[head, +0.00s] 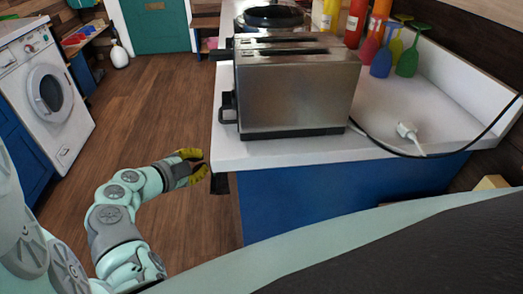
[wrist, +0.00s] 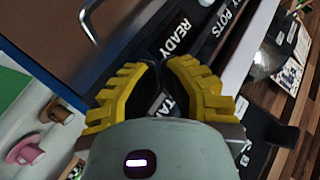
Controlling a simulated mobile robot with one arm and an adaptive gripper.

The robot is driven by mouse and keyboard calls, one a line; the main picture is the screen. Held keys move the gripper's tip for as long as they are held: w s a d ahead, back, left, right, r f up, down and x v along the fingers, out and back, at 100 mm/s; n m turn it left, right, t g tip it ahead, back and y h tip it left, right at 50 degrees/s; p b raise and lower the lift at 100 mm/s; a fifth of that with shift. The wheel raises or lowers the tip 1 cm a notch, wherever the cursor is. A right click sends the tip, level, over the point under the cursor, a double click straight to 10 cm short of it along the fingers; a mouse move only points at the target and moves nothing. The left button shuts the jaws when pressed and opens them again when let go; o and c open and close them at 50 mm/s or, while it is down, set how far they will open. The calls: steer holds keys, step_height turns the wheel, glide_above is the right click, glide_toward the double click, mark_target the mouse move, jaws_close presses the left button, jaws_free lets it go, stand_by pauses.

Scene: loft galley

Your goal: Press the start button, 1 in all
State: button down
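My gripper (head: 200,165) hangs beside the left end of the white counter, over the wood floor. In the wrist view its two yellow ribbed fingers (wrist: 164,66) stand a little apart, with nothing seen held between them. Beyond them is a dark surface with white lettering "READY" (wrist: 175,36). Whether the fingers touch the dark surface cannot be told.
A steel toaster (head: 297,88) stands on the white counter (head: 300,152) with a cable and plug (head: 409,134). A washing machine (head: 48,90) is at the left. The wood floor (head: 150,110) between is clear. A pink cup (wrist: 25,153) shows in the wrist view.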

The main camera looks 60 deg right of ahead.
steer(key=shift+s+d+f, duration=0.15)
steer(key=shift+s, duration=0.05)
steer(key=shift+s+d+b, duration=0.15)
steer(key=shift+s+b, duration=0.05)
steer(key=shift+b, duration=0.3)
steer(key=shift+s+d+f+b, duration=0.15)
steer(key=shift+s+d+b, duration=0.2)
steer(key=shift+b, duration=0.2)
stand_by(0.3)
steer(key=shift+w+a, duration=0.1)
stand_by(0.3)
steer(key=shift+w+a+r+b, duration=0.3)
steer(key=shift+w+a+b, duration=0.3)
steer(key=shift+b, duration=0.2)
steer(key=w+a+b, duration=0.1)
steer(key=w+a+r+b, duration=0.1)
steer(key=w+a+b, duration=0.1)
steer(key=shift+w+r, duration=0.3)
steer(key=shift+r, duration=0.05)
